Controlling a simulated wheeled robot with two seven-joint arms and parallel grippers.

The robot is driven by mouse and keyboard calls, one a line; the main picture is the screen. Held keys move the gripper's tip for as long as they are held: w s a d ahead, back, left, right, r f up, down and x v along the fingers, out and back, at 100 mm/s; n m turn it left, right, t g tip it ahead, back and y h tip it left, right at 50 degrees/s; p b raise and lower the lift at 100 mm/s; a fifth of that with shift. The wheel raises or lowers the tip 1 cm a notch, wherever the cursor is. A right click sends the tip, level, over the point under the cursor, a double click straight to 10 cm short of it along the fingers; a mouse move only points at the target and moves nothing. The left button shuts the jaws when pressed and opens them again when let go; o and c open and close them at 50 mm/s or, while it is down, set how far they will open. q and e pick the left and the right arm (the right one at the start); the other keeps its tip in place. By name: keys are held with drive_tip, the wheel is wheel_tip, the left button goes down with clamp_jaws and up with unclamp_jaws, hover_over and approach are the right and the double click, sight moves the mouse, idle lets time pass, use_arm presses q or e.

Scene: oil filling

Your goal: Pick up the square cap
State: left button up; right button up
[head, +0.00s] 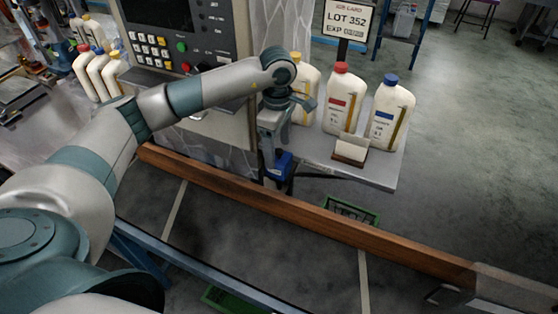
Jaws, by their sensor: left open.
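My left arm reaches in from the left, and its gripper (277,174) points down in front of the machine, beside the left edge of the grey bottle table. The gripper is open. A small blue block-like part (283,159) shows right at the gripper. I cannot tell whether it is the square cap or touches the fingers. No other square cap can be made out. My right gripper is not in view.
The grey table (385,176) carries white bottles and a small card holder (351,149). A control panel (180,35) stands behind my left arm. A long brown beam (330,221) crosses below the gripper. A green crate (350,211) lies lower down. Open floor is at right.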

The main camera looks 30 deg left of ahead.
sight(279, 157)
use_arm(q)
drive_tip(key=shift+d+f+p, duration=0.1)
drive_tip(key=shift+f+p, duration=0.7)
drive_tip(key=shift+p, duration=0.2)
wheel_tip(279, 157, down, 3)
drive_tip(key=shift+w+r+p, duration=0.1)
drive_tip(key=shift+p, duration=0.65)
drive_tip(key=shift+f, duration=0.4)
drive_tip(key=shift+c, duration=0.3)
drive_tip(key=c, duration=1.1)
